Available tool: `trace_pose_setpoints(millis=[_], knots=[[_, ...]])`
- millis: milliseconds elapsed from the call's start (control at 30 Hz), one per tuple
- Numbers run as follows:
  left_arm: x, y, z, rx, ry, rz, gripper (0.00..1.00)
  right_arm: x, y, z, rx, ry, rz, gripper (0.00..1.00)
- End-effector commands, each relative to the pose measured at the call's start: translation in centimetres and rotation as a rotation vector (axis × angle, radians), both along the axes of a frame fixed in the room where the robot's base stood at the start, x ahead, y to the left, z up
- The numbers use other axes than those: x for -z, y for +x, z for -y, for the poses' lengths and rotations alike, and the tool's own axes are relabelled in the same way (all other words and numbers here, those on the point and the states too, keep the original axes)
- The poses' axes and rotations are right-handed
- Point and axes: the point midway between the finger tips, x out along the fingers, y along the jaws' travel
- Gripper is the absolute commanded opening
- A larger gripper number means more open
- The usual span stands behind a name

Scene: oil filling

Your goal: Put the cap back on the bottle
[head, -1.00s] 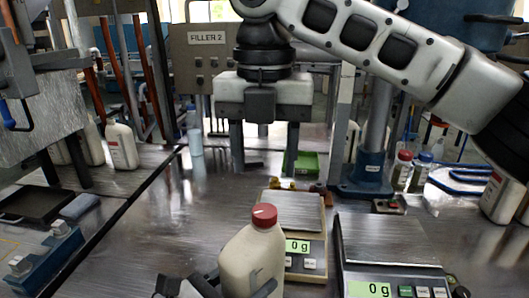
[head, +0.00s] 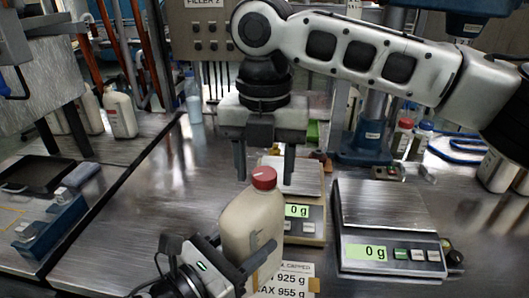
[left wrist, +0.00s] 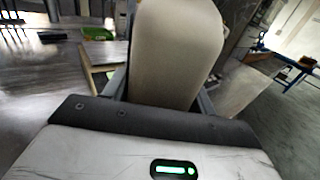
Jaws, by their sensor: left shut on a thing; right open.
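A cream bottle (head: 252,225) with a red cap (head: 264,178) on its top stands upright in the head view. Whether the cap is fully seated cannot be told. My left gripper (head: 258,262) is shut on the lower part of the bottle, one finger across its front. The bottle body (left wrist: 175,50) also fills the middle of the left wrist view, between the fingers; its cap is out of that frame. My right gripper (head: 265,168) points down, open and empty, its fingers behind and above the bottle, on either side of the cap in the picture.
Two scales reading 0 g stand behind and right of the bottle: one partly hidden (head: 300,211), one clear (head: 390,205). A weight label (head: 296,280) lies at the front. More bottles (head: 120,112) stand at the left. The left bench holds a dark tray (head: 35,175).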

Motion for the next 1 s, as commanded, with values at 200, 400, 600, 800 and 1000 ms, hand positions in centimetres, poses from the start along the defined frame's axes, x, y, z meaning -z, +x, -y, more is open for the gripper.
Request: trace_pose_setpoints(millis=[200,400,600,800,1000], knots=[[-0.21,0.01,0.03,0.001,-0.002,0.004,0.00,-0.02,0.01,0.01,0.000,0.000,0.000,0.46],[-0.21,0.00,0.03,0.001,-0.002,0.004,0.00,-0.05,0.01,0.01,0.000,0.000,0.000,0.05],[-0.20,0.00,0.03,0.001,-0.002,0.004,0.00,-0.04,-0.01,-0.01,0.032,0.000,-0.001,0.05],[-0.19,0.01,0.02,0.001,-0.002,0.004,0.00,0.03,-0.05,-0.07,0.394,0.003,-0.003,0.04],[-0.19,0.01,0.02,0.001,-0.002,0.004,0.00,0.06,-0.04,-0.07,0.911,0.001,-0.002,0.04]])
